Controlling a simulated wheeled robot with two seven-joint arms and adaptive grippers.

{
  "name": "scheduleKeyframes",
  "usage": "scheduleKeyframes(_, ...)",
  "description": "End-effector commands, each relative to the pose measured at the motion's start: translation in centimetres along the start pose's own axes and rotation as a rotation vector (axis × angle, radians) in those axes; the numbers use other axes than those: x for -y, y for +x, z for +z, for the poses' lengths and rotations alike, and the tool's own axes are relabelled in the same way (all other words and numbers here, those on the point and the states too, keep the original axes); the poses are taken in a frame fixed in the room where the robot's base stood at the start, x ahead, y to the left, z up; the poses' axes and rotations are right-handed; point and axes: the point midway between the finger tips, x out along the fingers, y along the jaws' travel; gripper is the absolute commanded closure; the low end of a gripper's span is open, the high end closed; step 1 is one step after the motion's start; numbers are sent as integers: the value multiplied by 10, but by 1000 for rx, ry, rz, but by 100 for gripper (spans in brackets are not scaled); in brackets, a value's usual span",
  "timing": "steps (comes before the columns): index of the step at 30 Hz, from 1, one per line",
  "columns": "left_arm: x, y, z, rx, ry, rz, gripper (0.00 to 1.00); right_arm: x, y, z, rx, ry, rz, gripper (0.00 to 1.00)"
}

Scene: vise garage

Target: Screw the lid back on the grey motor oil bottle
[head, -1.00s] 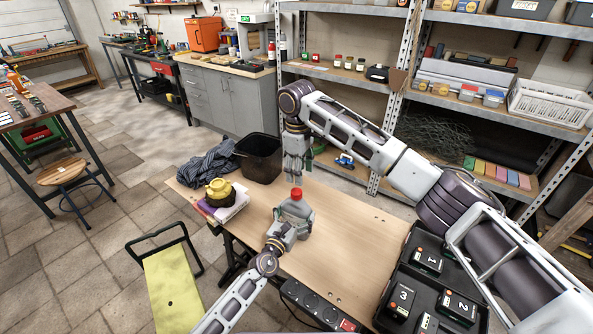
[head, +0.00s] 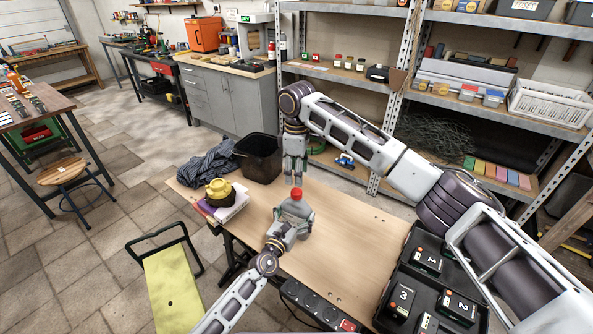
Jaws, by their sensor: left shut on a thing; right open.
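The grey motor oil bottle (head: 297,212) stands upright on the wooden workbench (head: 345,235). The red lid (head: 296,194) sits on its neck; whether it is threaded cannot be told at this size. My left gripper (head: 284,228) is shut on the bottle's body from the front left. My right gripper (head: 294,176) points down just above the lid, open, with its fingertips close over it. A small gap or light contact between fingertips and lid cannot be told apart.
A black bin (head: 259,158) and a crumpled dark cloth (head: 208,163) are at the bench's far left. A black case (head: 432,285) with numbered items is at right. The bench middle is clear.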

Motion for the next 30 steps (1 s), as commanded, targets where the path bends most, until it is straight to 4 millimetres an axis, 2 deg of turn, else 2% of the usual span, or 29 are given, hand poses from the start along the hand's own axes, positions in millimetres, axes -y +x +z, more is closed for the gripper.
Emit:
scheduleKeyframes(8, 0, 0, -1, -2, 1, -1, 75, 0, 21, 0, 2, 1, -1, 49)
scheduleKeyframes(21, 0, 0, -1, -2, 1, -1, 75, 0, 68, 0, 1, 1, -1, 49)
scheduleKeyframes(30, 0, 0, -1, -2, 1, -1, 75, 0, 78, 0, 0, 1, 0, 49)
